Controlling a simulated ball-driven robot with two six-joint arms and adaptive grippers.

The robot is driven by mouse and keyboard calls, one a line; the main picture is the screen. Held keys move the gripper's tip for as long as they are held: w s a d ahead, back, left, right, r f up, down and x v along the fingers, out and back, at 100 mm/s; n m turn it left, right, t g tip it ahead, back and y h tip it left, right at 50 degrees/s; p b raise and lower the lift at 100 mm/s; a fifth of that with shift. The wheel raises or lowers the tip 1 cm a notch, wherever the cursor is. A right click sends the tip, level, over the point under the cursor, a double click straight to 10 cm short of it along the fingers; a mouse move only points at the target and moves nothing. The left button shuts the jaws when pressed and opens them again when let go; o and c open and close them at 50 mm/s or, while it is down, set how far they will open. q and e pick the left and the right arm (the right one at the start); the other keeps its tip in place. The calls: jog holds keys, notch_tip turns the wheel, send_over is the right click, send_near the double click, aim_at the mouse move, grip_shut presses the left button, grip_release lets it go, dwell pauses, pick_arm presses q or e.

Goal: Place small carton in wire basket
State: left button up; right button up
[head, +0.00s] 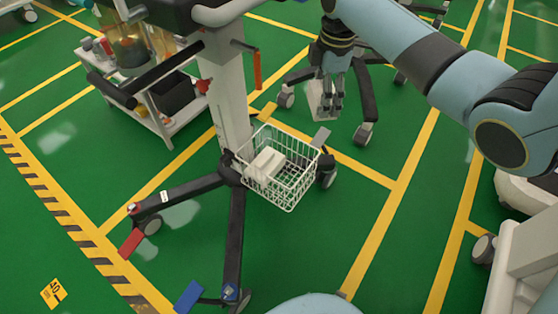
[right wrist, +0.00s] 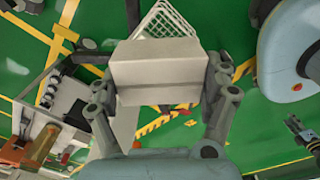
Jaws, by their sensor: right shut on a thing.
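The small carton, a plain pale grey-white box, is in my right gripper; it shows large in the right wrist view (right wrist: 155,70), between the fingers. In the head view my right gripper (head: 332,108) hangs down, shut on the carton (head: 316,100), which is partly behind the fingers. The white wire basket (head: 292,188) is fixed low on the cart post, below and left of the gripper in the head view. The carton is outside and apart from it. The basket also shows at the top of the right wrist view (right wrist: 168,20). My left gripper cannot be made out surely.
A white object (head: 266,164) lies inside the basket, with bare wire floor beside it. The cart's post (head: 228,100) and dark legs (head: 234,240) stand left of it. A wheeled base (head: 365,100) is behind the gripper. A shelf trolley (head: 150,115) stands at left.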

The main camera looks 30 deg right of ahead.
pick_arm(q)
jog(key=w+d+r+t+b, duration=0.1)
jog(key=w+d+r+b, duration=0.1)
jog(key=w+r+b, duration=0.5)
jog(key=w+d+r+t+b, duration=0.1)
jog(key=w+d+r+b, duration=0.2)
jog(key=w+r+b, duration=0.45)
pick_arm(e)
jog(key=a+f+m+b, duration=0.1)
jog(key=a+f+b, duration=0.1)
jog(key=f, duration=0.7)
jog(key=w+a+f+m+b, duration=0.1)
jog(key=a+f+m+b, duration=0.1)
jog(key=f, duration=0.7)
jog(key=a+f+m+g+b, duration=0.1)
jog(key=a+f+b, duration=0.1)
jog(key=f, duration=0.7)
jog(key=shift+w+a+f, duration=0.2)
jog(key=shift+a+f, duration=0.1)
jog(key=shift+a, duration=0.05)
pick_arm(q)
notch_tip(320, 180, down, 8)
jog(key=t+h+b, duration=0.1)
jog(key=t, duration=0.5)
jog(key=shift+w+d+f+m+t, duration=0.15)
jog(key=shift+w+m+t, duration=0.2)
jog(key=shift+m+t, duration=0.05)
pick_arm(e)
jog(key=shift+f, duration=0.4)
